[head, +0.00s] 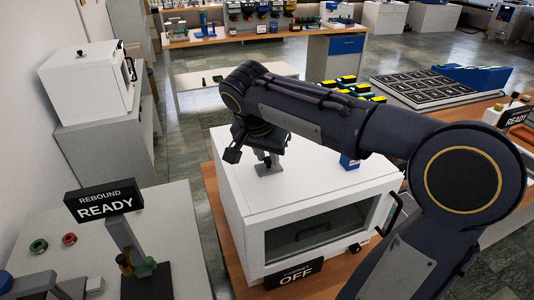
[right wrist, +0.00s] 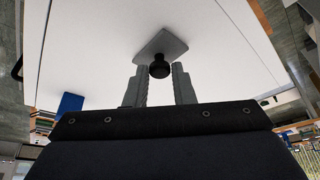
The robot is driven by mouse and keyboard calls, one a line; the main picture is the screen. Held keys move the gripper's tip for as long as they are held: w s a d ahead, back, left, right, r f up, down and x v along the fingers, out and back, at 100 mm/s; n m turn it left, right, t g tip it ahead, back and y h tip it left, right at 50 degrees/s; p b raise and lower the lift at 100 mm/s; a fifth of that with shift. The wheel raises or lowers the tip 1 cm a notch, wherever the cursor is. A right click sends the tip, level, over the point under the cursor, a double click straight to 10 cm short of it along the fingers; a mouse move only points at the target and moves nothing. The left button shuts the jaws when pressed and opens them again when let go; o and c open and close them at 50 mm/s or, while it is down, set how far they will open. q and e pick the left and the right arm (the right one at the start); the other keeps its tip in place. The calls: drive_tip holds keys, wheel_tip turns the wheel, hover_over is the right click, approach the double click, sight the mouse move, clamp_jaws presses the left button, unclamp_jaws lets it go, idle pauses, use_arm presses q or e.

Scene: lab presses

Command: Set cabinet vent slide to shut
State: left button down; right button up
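The white cabinet (head: 290,195) stands on a wooden-topped bench, with a dark front window and a sign reading OFF. On its top lies the vent slide, a grey plate (head: 268,170) with a black knob; the plate (right wrist: 162,45) and knob (right wrist: 159,68) also show in the right wrist view. My right gripper (right wrist: 160,72) is open over the cabinet top. Its two grey fingers stand on either side of the knob, with a visible gap on each side. In the head view my right gripper (head: 266,153) partly hides the slide. My left gripper is not in view.
A REBOUND READY sign (head: 104,203) stands on the left bench. Much of the cabinet top is clear.

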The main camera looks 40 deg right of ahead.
clamp_jaws()
drive_tip(key=shift+s, duration=0.2)
drive_tip(key=s, duration=0.1)
drive_tip(key=s+a+b, duration=0.1)
drive_tip(key=s, duration=0.1)
drive_tip(key=s+b, duration=0.1)
drive_tip(key=s, duration=0.1)
drive_tip(key=shift+a, duration=0.3)
drive_tip(key=shift+w, duration=0.2)
drive_tip(key=shift+o, duration=1.1)
unclamp_jaws()
drive_tip(key=shift+s, duration=0.1)
drive_tip(key=o, duration=0.3)
drive_tip(key=shift+s, duration=0.15)
drive_tip(key=shift+r, duration=0.1)
